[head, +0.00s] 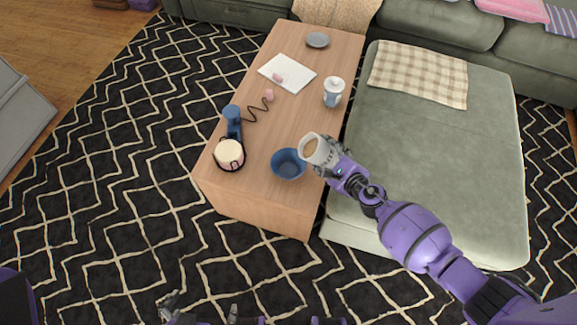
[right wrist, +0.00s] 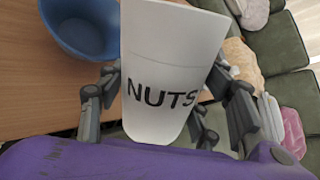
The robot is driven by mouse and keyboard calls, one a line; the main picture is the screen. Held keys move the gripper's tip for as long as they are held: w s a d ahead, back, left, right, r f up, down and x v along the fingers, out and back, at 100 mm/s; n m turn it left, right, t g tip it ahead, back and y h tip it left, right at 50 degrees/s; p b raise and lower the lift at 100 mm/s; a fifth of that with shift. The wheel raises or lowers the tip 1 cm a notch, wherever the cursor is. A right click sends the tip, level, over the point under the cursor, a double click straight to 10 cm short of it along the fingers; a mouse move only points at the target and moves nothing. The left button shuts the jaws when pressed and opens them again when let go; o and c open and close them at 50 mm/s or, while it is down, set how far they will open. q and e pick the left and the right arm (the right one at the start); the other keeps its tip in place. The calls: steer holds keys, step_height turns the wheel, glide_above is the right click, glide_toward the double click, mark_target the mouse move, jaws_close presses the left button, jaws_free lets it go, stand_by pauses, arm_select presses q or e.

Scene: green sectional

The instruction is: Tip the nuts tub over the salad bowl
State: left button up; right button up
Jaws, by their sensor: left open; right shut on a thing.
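The label NUTS faces the camera in the right wrist view. The tub is held just right of the blue salad bowl (head: 287,169), near its rim; whether it touches I cannot tell. It looks close to upright. The bowl stands on the wooden table and also shows in the right wrist view (right wrist: 80,28); it looks empty. My left gripper (head: 202,308) is open and empty at the bottom edge, away from the table.
The wooden table (head: 262,198) also holds a cream round thing (head: 229,152) in a black ring, a blue cylinder (head: 231,112), a white board (head: 294,68), a white lidded jar (head: 333,94) and a grey plate (head: 317,39). A green sofa (head: 430,140) borders it on the right.

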steer(key=shift+w+r+p, duration=0.1)
steer(key=shift+r+p, duration=0.05)
steer(key=shift+p, duration=0.55)
arm_select(q)
steer(key=shift+w+r, duration=0.2)
steer(key=shift+r, duration=0.25)
steer(key=shift+w+r, duration=0.2)
steer(key=shift+r, duration=0.25)
steer(key=shift+r, duration=0.1)
arm_select(e)
steer(key=shift+n+h+p, duration=0.4)
steer(key=shift+h+p, duration=0.1)
steer(key=shift+p, duration=0.45)
arm_select(q)
steer(key=shift+w+r+t, duration=0.15)
steer(key=shift+w+r, duration=0.15)
steer(key=shift+r, duration=0.3)
steer(key=shift+w+r+t, duration=0.15)
steer(key=shift+w+r, duration=0.1)
steer(key=shift+r, duration=0.35)
